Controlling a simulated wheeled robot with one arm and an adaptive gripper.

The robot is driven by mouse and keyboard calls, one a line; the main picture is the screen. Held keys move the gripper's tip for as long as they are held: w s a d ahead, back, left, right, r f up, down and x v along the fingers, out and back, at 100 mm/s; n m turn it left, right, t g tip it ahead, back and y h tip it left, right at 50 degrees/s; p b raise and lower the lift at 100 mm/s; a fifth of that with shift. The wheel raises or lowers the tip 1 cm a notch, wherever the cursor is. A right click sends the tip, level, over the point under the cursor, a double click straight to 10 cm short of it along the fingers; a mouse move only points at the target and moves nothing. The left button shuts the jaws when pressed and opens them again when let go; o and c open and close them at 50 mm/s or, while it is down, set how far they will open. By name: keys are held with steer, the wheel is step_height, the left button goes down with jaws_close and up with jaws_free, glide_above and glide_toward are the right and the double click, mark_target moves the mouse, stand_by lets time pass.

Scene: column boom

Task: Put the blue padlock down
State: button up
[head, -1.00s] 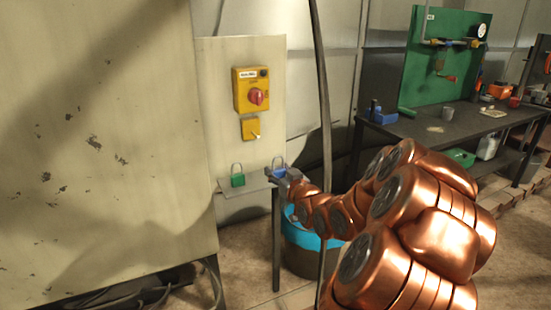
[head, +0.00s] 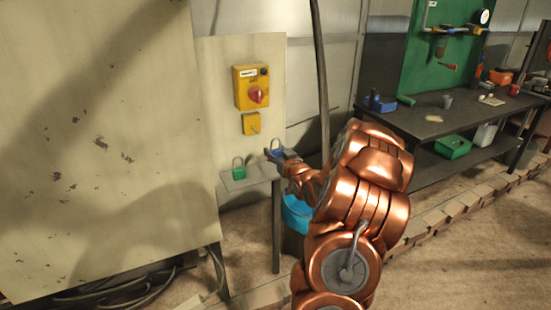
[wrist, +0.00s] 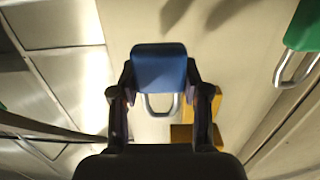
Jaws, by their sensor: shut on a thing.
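The blue padlock (head: 275,154) is at the end of my arm, near the right end of a small grey shelf (head: 248,178). In the wrist view the blue padlock (wrist: 160,69) sits between the two dark fingers of my gripper (wrist: 163,85), with its metal shackle showing beyond the body. My gripper (head: 280,157) is shut on it. In the head view the padlock looks a little higher than the shelf top; I cannot tell whether it touches the shelf.
A green padlock (head: 239,170) stands on the left part of the shelf. A yellow switch box (head: 251,87) with a red knob is on the panel above, with a smaller yellow box (head: 251,123) below it.

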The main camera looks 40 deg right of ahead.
steer(key=shift+w+d, duration=0.2)
steer(key=shift+w, duration=0.05)
steer(key=shift+f+p, duration=0.7)
steer(key=shift+f, duration=1.1)
steer(key=shift+f, duration=0.15)
steer(key=o, duration=1.2)
